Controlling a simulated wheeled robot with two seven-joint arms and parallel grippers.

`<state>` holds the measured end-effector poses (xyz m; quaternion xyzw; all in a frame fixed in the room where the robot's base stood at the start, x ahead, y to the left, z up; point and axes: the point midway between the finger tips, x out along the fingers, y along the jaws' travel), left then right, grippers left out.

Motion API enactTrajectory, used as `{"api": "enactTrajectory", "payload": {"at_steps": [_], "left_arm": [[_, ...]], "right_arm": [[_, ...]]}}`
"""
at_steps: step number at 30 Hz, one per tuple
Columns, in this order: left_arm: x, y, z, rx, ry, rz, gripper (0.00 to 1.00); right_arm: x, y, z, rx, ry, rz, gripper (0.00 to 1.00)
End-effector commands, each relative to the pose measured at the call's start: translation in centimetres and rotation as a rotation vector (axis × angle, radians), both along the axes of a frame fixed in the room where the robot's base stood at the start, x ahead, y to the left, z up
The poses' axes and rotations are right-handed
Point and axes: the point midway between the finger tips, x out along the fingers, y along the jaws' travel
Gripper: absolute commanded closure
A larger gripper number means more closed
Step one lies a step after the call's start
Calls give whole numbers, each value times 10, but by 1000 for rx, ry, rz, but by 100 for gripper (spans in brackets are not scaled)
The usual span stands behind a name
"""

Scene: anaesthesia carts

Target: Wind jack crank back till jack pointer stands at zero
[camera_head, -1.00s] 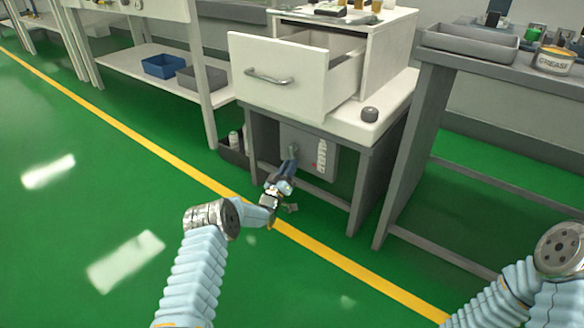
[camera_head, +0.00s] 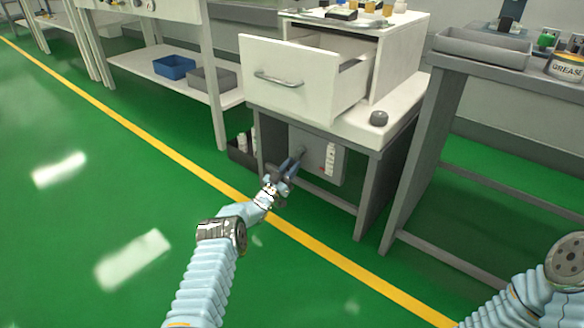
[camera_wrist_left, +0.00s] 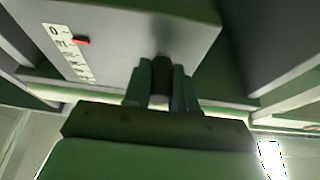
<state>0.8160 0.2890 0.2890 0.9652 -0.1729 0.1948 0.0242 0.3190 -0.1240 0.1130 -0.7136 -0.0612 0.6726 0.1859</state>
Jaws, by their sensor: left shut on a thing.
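The jack box (camera_head: 304,139) is a grey panel under the white drawer cabinet. Its white scale strip (camera_head: 330,160) has a small red pointer beside it. In the left wrist view the strip (camera_wrist_left: 68,52) shows a 0 at its upper left end, and the red pointer (camera_wrist_left: 82,41) stands a short way from that 0. My left gripper (camera_head: 292,164) is at the front of the box, shut on the crank's dark grip (camera_wrist_left: 161,78), which shows between the two fingers. The rest of the crank is mostly hidden. My right gripper is out of view; only part of that arm shows.
The open drawer (camera_head: 300,78) juts out above the box. Table legs (camera_head: 367,195) stand to the right of the gripper. A dark bin with bottles (camera_head: 241,150) is on the floor to the left. Green floor in front is clear.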

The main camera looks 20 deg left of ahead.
Motion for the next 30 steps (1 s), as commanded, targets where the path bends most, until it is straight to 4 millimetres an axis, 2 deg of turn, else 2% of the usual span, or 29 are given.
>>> {"api": "enactTrajectory", "payload": {"at_steps": [9, 10, 14, 24, 26, 30], "left_arm": [[1, 1, -2, -2, 7, 5, 100], [1, 1, -1, -3, 7, 5, 70], [1, 1, -1, -2, 5, 4, 50], [-3, 3, -1, -1, 4, 3, 50], [-8, 5, -3, -1, 6, 3, 50], [-32, 14, -12, -4, 8, 4, 50]], "right_arm": [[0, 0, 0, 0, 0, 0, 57], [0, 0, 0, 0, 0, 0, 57], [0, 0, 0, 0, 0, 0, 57], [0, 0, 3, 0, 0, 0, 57], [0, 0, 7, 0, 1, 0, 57], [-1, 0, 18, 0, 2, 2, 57]]}}
